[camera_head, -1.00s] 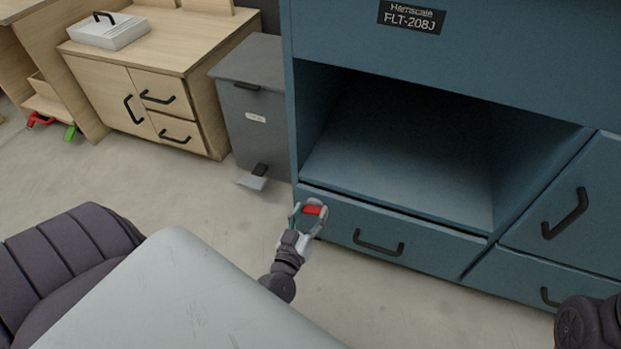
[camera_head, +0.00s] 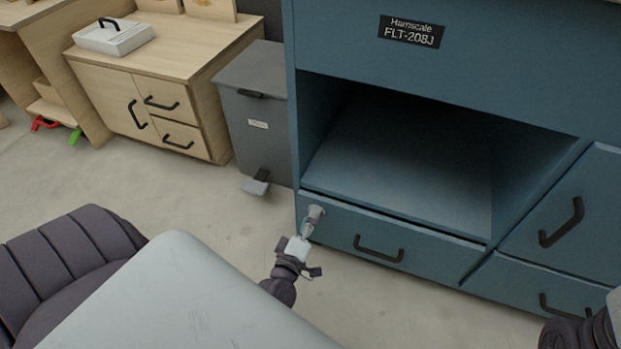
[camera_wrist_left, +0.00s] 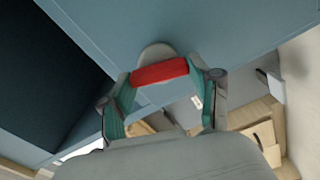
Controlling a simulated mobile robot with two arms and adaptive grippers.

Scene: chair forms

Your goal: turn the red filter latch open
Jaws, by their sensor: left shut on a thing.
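The red filter latch (camera_wrist_left: 160,72) shows in the left wrist view as a red bar on a round grey mount, against the blue cabinet. My left gripper (camera_wrist_left: 163,80) is shut on it, with one green-lined finger at each end of the bar. In the head view my left gripper (camera_head: 310,223) is at the left end of the blue cabinet's lower drawer front (camera_head: 335,222). There the grey mount (camera_head: 316,211) shows, but the red bar is hidden. My right gripper is out of view; only part of my right arm shows at the lower right.
The blue cabinet has an open bay (camera_head: 400,180) above the drawer and a black drawer handle (camera_head: 379,249) right of the latch. A grey pedal bin (camera_head: 255,125) stands to its left, beside a wooden cabinet (camera_head: 150,75). Floor between is clear.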

